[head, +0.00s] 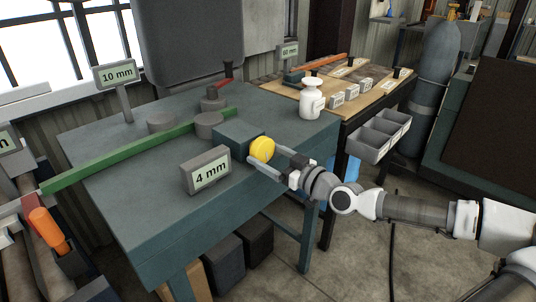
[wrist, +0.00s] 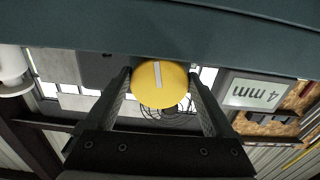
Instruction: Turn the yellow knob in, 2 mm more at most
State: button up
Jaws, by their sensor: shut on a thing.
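The yellow knob (head: 262,149) sits on the front face of a dark teal block (head: 232,136) on the teal bench. My gripper (head: 266,158) reaches in from the right and is shut on the knob, one finger on each side. In the wrist view the knob (wrist: 159,84) lies between the two fingers, and a white line runs across its face, nearly upright and slightly tilted. A sign reading "4 mm" (head: 207,171) stands on the bench just left of the knob. It shows upside down in the wrist view (wrist: 253,93).
A long green bar (head: 130,152) crosses the bench by grey round posts (head: 209,124). A "10 mm" sign (head: 117,74) stands at the back left. A white bottle (head: 312,98) stands near the bench's right corner. A second table with grey bins (head: 381,137) is behind.

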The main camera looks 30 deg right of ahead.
jog(key=shift+r+m+p, duration=0.2)
jog(key=shift+m+p, duration=0.5)
jog(key=shift+m, duration=0.1)
jog(key=shift+f+m, duration=0.2)
jog(key=shift+m, duration=0.4)
jog(key=o, duration=1.1)
jog(key=shift+s, duration=0.15)
jog(key=v, duration=1.7)
jog(key=shift+s, duration=0.1)
